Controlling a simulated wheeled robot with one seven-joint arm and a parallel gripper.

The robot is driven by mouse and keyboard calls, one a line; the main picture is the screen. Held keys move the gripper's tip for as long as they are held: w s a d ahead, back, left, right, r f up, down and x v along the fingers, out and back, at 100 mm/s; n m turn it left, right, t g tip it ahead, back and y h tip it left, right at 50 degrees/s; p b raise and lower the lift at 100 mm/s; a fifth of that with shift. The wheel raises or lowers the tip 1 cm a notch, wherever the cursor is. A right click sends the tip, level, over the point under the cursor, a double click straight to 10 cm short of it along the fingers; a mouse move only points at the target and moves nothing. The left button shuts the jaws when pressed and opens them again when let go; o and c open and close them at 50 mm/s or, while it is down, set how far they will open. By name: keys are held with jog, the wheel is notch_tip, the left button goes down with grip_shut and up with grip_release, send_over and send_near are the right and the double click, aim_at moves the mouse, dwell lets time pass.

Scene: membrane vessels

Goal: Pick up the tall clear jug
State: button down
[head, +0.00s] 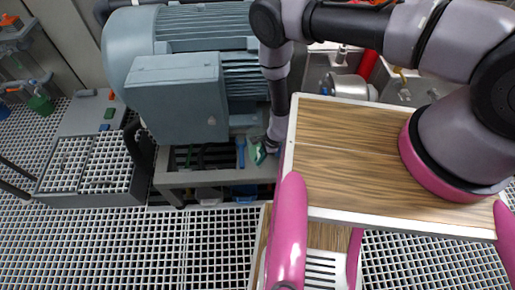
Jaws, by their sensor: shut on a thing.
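My gripper (265,147) is at the end of the arm, which reaches down past the right side of the big grey motor to the metal frame below it. It is shut on a small pale, greenish, see-through thing (257,155), which seems to be the clear jug. The thing is largely hidden by the gripper and too small to make out its full shape. I cannot tell whether it touches the surface below. A blue tool-like thing (240,152) is just left of it.
The grey motor (190,85) stands close to my arm on its metal frame (190,180). My wooden-topped deck lies close on the right. A blue bin (245,192) is under the frame. A grey grated unit (90,165) stands left. Open grating floor (130,240) lies in front.

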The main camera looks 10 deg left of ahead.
jog(key=shift+r, duration=0.1)
dwell(0.5)
notch_tip(320, 180, up, 18)
dwell(0.4)
dwell(0.6)
